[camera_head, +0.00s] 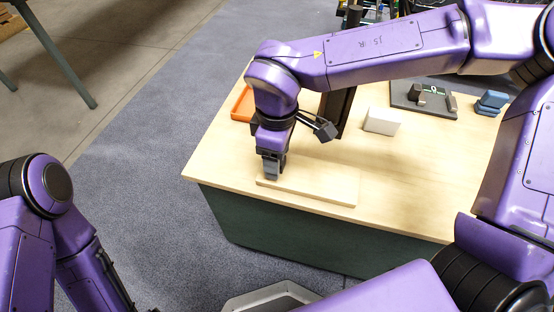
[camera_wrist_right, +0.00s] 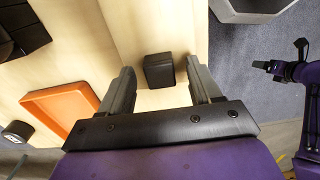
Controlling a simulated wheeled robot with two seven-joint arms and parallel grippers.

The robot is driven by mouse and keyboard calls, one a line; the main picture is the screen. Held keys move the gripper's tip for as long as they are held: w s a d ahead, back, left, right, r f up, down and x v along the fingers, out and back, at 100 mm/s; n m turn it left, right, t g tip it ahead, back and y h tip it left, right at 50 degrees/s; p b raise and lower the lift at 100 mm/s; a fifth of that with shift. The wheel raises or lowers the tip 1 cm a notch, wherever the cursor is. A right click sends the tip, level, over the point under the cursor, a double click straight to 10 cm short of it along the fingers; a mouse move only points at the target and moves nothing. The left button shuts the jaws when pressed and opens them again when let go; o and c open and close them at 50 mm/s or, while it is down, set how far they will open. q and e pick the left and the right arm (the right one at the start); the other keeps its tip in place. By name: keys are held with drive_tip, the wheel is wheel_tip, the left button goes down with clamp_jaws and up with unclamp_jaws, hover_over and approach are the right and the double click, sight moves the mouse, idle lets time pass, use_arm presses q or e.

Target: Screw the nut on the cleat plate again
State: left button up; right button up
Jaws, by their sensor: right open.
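My right gripper (camera_head: 272,170) points down over the left end of a pale wooden board (camera_head: 325,187) at the table's front. In the right wrist view its fingers (camera_wrist_right: 161,92) are open, one on each side of a dark, square-looking block (camera_wrist_right: 159,70) on the board (camera_wrist_right: 150,25), with a gap on both sides. I cannot tell for sure whether this block is the nut or the board is the cleat plate. In the head view the gripper hides the block. My left gripper (camera_wrist_right: 262,66) seems to show small at the right wrist view's right edge; its jaws are unclear.
An orange tray (camera_head: 241,104) lies at the table's left edge, partly behind my right arm. A white block (camera_head: 382,121) stands behind the board. A dark plate with small parts (camera_head: 408,101) and a blue piece (camera_head: 491,103) are at the back right. The table's right front is clear.

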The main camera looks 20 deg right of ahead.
wheel_tip(320, 180, up, 18)
drive_tip(key=p, duration=0.6)
drive_tip(key=shift+f+p, duration=0.2)
drive_tip(key=shift+p, duration=0.15)
drive_tip(key=shift+f, duration=0.1)
